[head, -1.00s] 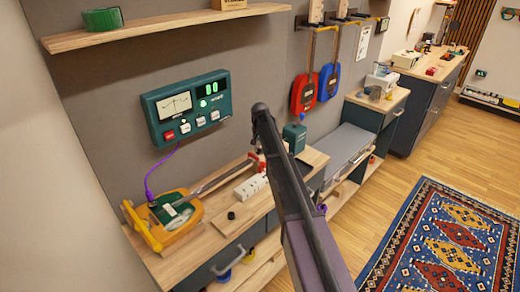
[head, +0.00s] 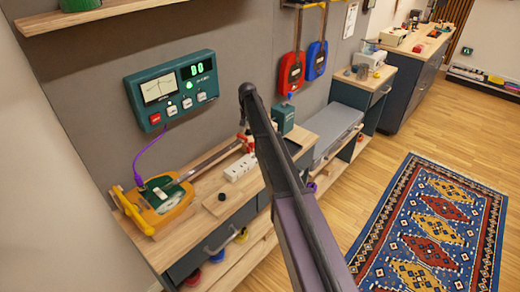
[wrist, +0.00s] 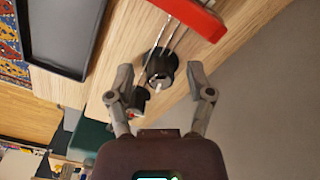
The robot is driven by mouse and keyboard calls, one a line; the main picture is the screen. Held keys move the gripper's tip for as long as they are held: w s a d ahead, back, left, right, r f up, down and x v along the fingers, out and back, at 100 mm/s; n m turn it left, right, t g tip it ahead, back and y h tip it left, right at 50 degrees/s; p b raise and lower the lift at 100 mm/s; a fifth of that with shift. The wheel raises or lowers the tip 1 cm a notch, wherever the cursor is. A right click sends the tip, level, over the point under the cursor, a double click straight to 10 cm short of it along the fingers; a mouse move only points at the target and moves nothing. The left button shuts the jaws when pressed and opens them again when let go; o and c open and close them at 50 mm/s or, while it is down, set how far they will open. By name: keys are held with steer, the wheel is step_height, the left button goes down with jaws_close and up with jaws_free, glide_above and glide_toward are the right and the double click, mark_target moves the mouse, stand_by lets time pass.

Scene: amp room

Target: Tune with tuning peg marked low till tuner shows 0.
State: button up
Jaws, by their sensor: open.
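The tuner (head: 174,90) is a teal box on the wall with a needle dial and green digits that look like "00" or "D0"; the first sign is unclear. A yellow and green stringed instrument (head: 162,195) lies on the bench below it, with a purple cable up to the tuner. In the wrist view, a red headstock part (wrist: 190,14) has strings running to a black peg (wrist: 161,66) with a white mark. A second dark peg (wrist: 134,101) has a red mark. My gripper (wrist: 160,72) is open, its fingers either side of the white-marked peg in the picture. No peg label is readable.
A white power strip (head: 240,167) and a small black knob (head: 222,196) are on the bench. A teal box (head: 283,118) stands near the bench end. Red (head: 291,72) and blue (head: 316,59) guitars hang on the wall. A patterned rug (head: 430,230) covers the open floor.

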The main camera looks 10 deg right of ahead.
mark_target(248, 129)
steer(key=n, duration=0.3)
steer(key=shift+n, duration=0.4)
steer(key=n, duration=0.3)
steer(key=shift+n, duration=0.4)
steer(key=n, duration=0.8)
step_height(248, 129, up, 14)
steer(key=p, duration=1.4)
steer(key=s+f+m+b, duration=0.2)
steer(key=s+m, duration=0.2)
steer(key=s, duration=1.1)
steer(key=s+f+m+b, duration=0.2)
steer(key=s+m, duration=0.2)
steer(key=s, duration=1.1)
steer(key=shift+s, duration=0.35)
steer(key=shift+w, duration=0.1)
